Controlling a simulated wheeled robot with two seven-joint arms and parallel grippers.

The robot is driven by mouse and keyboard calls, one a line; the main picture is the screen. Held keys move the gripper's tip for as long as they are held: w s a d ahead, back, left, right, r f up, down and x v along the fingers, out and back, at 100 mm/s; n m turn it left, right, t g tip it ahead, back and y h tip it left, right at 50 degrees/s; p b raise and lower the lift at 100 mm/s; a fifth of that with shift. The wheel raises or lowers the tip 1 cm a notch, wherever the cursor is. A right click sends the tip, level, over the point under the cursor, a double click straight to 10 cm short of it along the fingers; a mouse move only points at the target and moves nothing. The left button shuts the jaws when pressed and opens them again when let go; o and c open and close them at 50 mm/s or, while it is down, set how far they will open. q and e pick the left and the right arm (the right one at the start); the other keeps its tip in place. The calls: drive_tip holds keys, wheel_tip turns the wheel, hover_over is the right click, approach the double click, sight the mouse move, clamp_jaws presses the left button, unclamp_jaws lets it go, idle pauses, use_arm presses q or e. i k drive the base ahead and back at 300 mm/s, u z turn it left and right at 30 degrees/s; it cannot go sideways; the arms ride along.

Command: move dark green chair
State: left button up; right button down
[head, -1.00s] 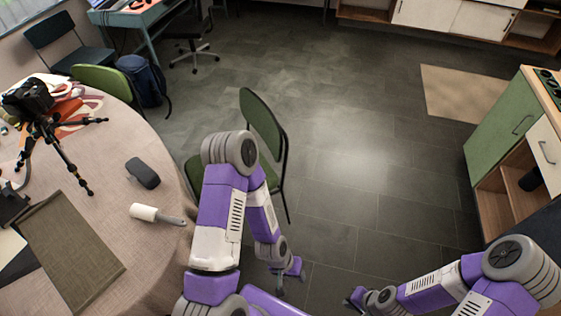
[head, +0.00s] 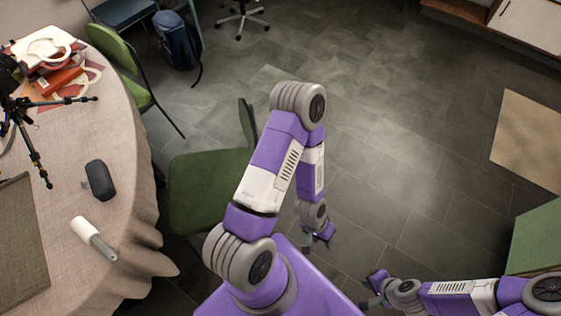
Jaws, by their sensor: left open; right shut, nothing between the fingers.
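A dark green chair stands beside the round table, left of my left arm. Its seat (head: 207,187) shows well, and its backrest (head: 246,122) is seen nearly edge-on. My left arm hides part of its right side. My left gripper (head: 320,240) hangs low over the floor to the right of the chair, open and apart from it. My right gripper (head: 374,290) is shut and empty, further right and nearer the bottom edge.
The cloth-covered round table (head: 140,205) fills the left side. A lighter green chair (head: 118,52) and a blue backpack (head: 178,42) stand beyond. A green cabinet (head: 537,238) is at right. The tiled floor (head: 390,120) between is clear.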

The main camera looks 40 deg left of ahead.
sight(202, 185)
drive_tip(key=i, duration=1.7)
drive_tip(key=u, duration=4.45)
